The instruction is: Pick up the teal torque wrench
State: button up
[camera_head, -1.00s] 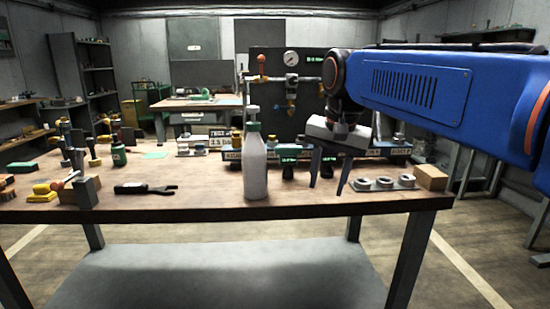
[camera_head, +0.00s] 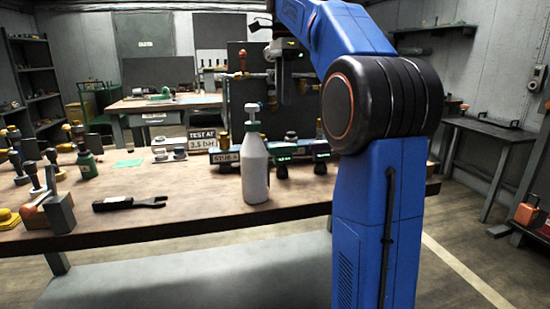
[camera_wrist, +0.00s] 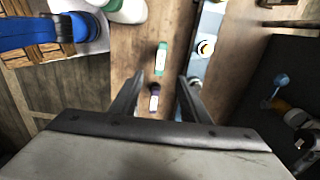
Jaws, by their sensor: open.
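My gripper (camera_wrist: 162,80) is open, with its two fingers pointing down over the workbench in the wrist view. Below and between the fingers are a small teal-green piece (camera_wrist: 161,58) and a dark piece with a pale label (camera_wrist: 154,98); I cannot tell whether either belongs to the torque wrench. In the head view a dark fork-ended wrench (camera_head: 130,203) lies flat near the bench's front left edge. It looks mostly black, and I cannot tell if it is the teal one. Dark devices with green displays (camera_head: 283,162) stand behind the bottle.
A green jar (camera_head: 87,163) and upright tools stand at left. A pressure panel (camera_head: 250,110) stands behind. The bench between the wrench and the bottle is clear.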

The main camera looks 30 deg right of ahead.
send_over(283, 145)
notch_tip(283, 145, down, 11)
jog(key=shift+a+f, duration=0.1)
jog(key=shift+a, duration=0.05)
jog(key=shift+f, duration=3)
grip_shut()
